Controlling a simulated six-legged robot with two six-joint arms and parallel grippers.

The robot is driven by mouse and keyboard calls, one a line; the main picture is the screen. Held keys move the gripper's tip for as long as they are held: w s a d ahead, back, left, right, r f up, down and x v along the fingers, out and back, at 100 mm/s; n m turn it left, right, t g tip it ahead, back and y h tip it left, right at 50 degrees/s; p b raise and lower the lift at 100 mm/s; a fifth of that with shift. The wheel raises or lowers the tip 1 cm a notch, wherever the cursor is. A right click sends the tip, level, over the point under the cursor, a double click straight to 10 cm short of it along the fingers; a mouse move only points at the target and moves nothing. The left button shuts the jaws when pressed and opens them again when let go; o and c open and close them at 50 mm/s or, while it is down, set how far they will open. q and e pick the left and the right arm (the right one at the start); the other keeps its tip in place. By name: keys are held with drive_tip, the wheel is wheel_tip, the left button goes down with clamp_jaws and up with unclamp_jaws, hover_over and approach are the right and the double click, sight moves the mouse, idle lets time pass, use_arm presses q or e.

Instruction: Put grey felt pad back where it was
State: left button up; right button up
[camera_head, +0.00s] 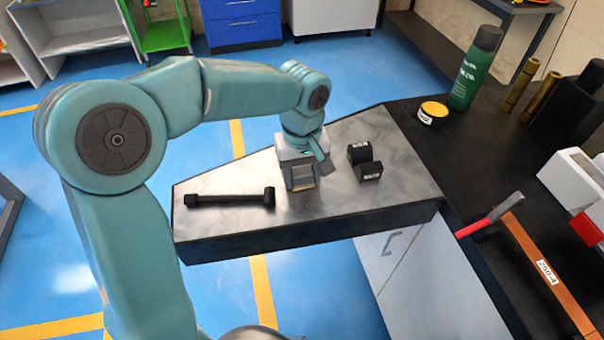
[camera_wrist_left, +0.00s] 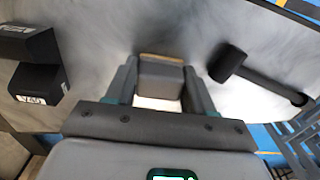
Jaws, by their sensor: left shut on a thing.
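My left gripper (camera_head: 302,172) is over the middle of the grey metal-topped bench. It is shut on a small grey block with a tan edge, which appears to be the grey felt pad (camera_head: 302,183). In the left wrist view the pad (camera_wrist_left: 160,80) sits between the two fingers of the gripper (camera_wrist_left: 160,92), with a pale face towards the camera. I cannot tell whether the pad touches the bench top (camera_head: 345,135). My right gripper is not in view.
A black mallet (camera_head: 230,198) lies left of the gripper. Black labelled blocks (camera_head: 364,163) stand close on its right. A green spray can (camera_head: 474,68) and a yellow-lidded tin (camera_head: 432,113) stand on the dark bench at right. A red-handled hammer (camera_head: 488,216) lies nearer.

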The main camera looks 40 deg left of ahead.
sight(302, 172)
use_arm(q)
drive_tip(key=shift+f, duration=0.1)
drive_tip(key=shift+f, duration=0.1)
drive_tip(key=o, duration=0.9)
drive_tip(key=shift+o, duration=0.2)
drive_tip(key=shift+r, duration=0.3)
wheel_tip(302, 172, up, 12)
drive_tip(key=p, duration=0.1)
drive_tip(key=shift+s+f, duration=0.1)
drive_tip(key=shift+f, duration=0.1)
